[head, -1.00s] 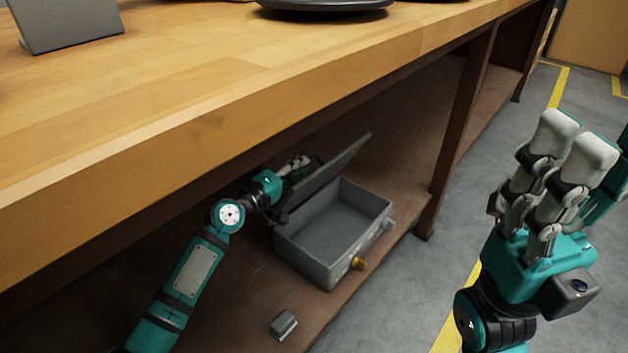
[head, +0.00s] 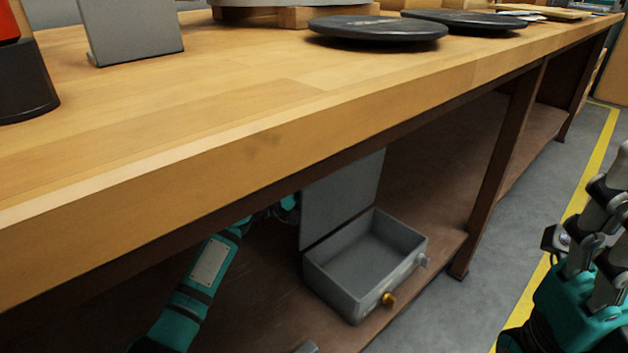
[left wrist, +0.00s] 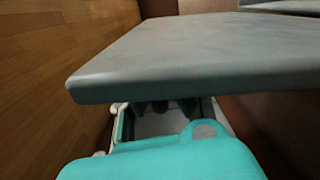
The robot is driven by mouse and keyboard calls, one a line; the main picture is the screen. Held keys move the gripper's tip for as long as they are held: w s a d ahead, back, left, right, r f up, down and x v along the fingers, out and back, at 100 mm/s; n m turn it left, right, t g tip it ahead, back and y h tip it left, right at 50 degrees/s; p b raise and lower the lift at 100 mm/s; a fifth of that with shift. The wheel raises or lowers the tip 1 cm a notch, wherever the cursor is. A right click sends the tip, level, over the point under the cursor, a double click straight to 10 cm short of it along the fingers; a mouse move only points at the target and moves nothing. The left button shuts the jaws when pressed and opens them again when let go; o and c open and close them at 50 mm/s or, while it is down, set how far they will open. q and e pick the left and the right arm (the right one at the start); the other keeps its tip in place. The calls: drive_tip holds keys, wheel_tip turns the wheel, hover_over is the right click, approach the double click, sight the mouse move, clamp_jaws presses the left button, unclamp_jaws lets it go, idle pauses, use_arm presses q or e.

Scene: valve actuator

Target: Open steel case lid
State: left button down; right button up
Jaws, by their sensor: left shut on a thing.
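The grey steel case (head: 345,290) sits on the shelf under the bench, its box empty. Its lid (head: 340,200) stands raised, roughly upright, at the back left of the box; its top is hidden by the bench edge. An orange-brown latch (head: 388,299) is on the case front. In the left wrist view the lid (left wrist: 200,60) is a broad grey panel across the gripper. My left gripper (left wrist: 165,112) is shut on the lid, its fingertips mostly hidden behind it. My right gripper (head: 610,190) is at the right edge of the head view, cut off, away from the case.
The wooden bench top (head: 230,130) overhangs the shelf closely. A brown bench leg (head: 500,170) stands right of the case. Dark discs (head: 378,28) rest on the bench. Floor at right is clear.

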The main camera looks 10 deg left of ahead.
use_arm(q)
drive_tip(key=shift+f, duration=0.2)
drive_tip(key=c, duration=1.4)
unclamp_jaws()
drive_tip(key=shift+f, duration=0.1)
drive_tip(key=shift+s+f, duration=0.1)
drive_tip(key=shift+s+a+f, duration=0.15)
drive_tip(key=shift+s+a, duration=0.05)
drive_tip(key=shift+s, duration=0.25)
drive_tip(key=shift+r+v, duration=0.25)
drive_tip(key=shift+v, duration=1.55)
drive_tip(key=shift+r+v, duration=0.25)
drive_tip(key=shift+v, duration=1.55)
drive_tip(key=shift+r+v, duration=0.2)
drive_tip(key=shift+v, duration=1.6)
